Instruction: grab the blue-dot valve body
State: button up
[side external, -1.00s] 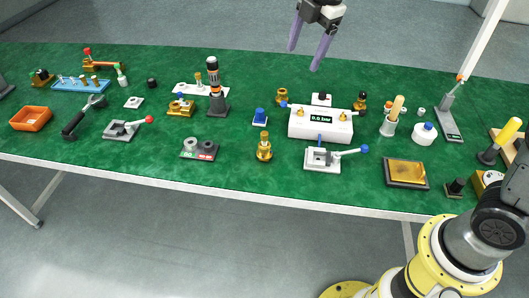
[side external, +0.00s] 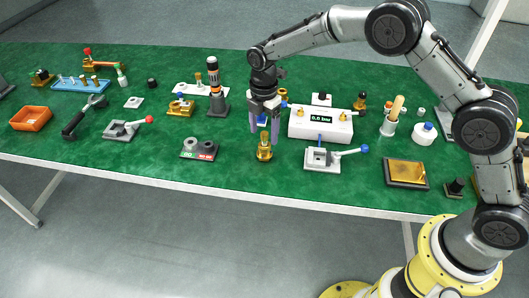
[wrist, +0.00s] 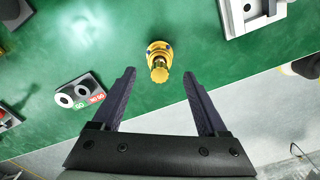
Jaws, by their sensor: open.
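A brass valve body (side external: 264,153) stands upright on the green table near its front edge. In the wrist view the brass valve body (wrist: 158,52) has small dark blue marks on its flange. No contact shows, and the exact height gap cannot be told.
A grey fixture with two round seats (side external: 200,149) stands to the left. A white clamp fixture (side external: 322,160) and the white pressure box (side external: 320,125) are to the right. The table's front edge is close.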

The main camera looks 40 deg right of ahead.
aim_at(264, 145)
jog(key=shift+d+f, duration=0.2)
jog(key=shift+f, duration=3)
jog(key=shift+w+r, duration=0.1)
grip_shut()
